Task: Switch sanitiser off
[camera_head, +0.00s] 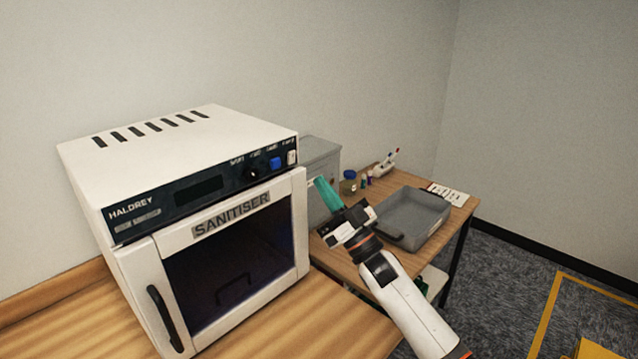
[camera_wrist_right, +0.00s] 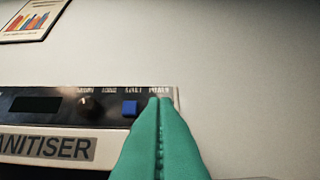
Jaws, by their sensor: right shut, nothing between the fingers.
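The sanitiser (camera_head: 225,215) is a white cabinet with a dark glass door and a black handle, standing on a wooden bench. Its dark control panel has a display (camera_head: 199,188), a black knob (camera_head: 253,172), a blue button (camera_head: 275,163) and a white switch (camera_head: 291,157) at the right end under small lettering. My right gripper (camera_head: 322,184) has teal fingers, shut and empty, to the right of the panel's end. In the right wrist view the closed fingers (camera_wrist_right: 160,125) cover the panel's right end and hide the switch; contact cannot be told. The left gripper is out of view.
A grey metal box (camera_head: 320,155) stands behind the sanitiser's right side. A grey tray (camera_head: 415,215) and small bottles (camera_head: 366,180) sit on the side table to the right. A framed picture (camera_wrist_right: 32,18) hangs on the wall.

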